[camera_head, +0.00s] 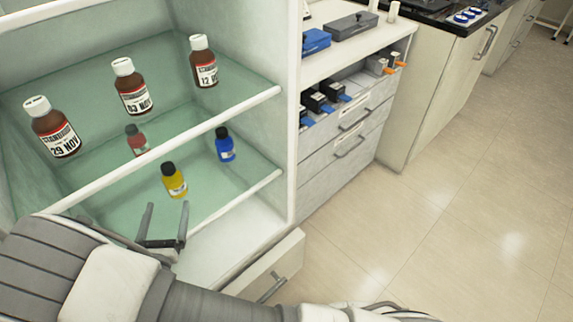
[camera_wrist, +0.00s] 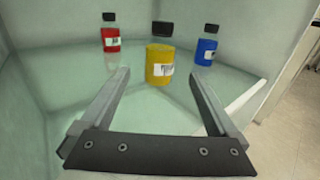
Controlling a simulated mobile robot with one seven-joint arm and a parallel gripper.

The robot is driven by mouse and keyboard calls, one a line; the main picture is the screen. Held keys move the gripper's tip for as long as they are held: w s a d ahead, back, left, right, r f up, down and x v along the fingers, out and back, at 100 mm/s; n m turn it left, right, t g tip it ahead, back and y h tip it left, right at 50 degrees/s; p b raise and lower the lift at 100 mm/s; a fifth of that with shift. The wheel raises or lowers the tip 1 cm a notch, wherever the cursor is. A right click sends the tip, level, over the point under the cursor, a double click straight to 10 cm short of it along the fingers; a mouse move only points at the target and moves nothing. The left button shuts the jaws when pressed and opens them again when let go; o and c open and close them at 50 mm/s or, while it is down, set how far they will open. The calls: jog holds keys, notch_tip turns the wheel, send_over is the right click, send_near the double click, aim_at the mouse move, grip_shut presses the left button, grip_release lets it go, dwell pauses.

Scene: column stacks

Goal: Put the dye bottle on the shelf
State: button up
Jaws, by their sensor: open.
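Three small dye bottles with dark caps stand upright on the lower glass shelf (camera_head: 112,210) of the cabinet. The yellow bottle (camera_head: 175,184) is in front, the blue bottle (camera_head: 225,148) to its right, and the red bottle (camera_head: 137,143) farther back, seen through the upper glass. My gripper (camera_head: 168,206) is open and empty at the front of the lower shelf, just short of the yellow bottle. In the wrist view, the yellow bottle (camera_wrist: 159,66) stands centred ahead of the fingers, with red (camera_wrist: 110,38) behind left and blue (camera_wrist: 206,50) behind right.
Several brown bottles with dated labels, such as one (camera_head: 134,92), stand on the upper glass shelf (camera_head: 180,70) above. Its white front rail (camera_head: 180,145) crosses over the lower shelf. The cabinet's side wall (camera_head: 290,120) closes the right. A drawer unit (camera_head: 345,140) stands beyond it.

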jog(key=w+d+r+m+h, duration=0.1)
jog(key=d, duration=0.1)
jog(key=w+d+r+m+g+h, duration=0.1)
jog(key=d+r+m+h, duration=0.1)
jog(key=w+d+r+m+h, duration=0.1)
jog(key=w+d+r, duration=0.1)
jog(key=shift+d+m+h, duration=0.3)
jog(key=s+d+r+m+g+h, duration=0.1)
jog(key=d+r+m+g+h, duration=0.1)
jog(key=d+r+m+g, duration=0.5)
jog(key=s+d+r+m+g+h, duration=0.1)
jog(key=d+m, duration=0.3)
jog(key=d, duration=0.7)
jog(key=s+d+r+m+g+h, duration=0.1)
jog(key=d+r+m+g+h, duration=0.1)
jog(key=d+r+m+g, duration=0.5)
jog(key=s+d+r+m+t+y, duration=0.1)
jog(key=s+d+r+m+y, duration=0.1)
jog(key=s+d+m+y, duration=0.2)
jog(key=s+d+r+m+t+y, duration=0.2)
jog(key=s+m+y, duration=0.3)
jog(key=s+m, duration=0.4)
jog(key=shift+s+d+r+m+t, duration=0.15)
jog(key=shift+d+r+m+t, duration=0.15)
jog(key=shift+d+r, duration=0.45)
jog(key=shift+d, duration=0.1)
notch_tip(320, 180, up, 16)
jog(key=p, duration=1.6)
jog(key=shift+r+p, duration=0.25)
jog(key=shift+p, duration=0.1)
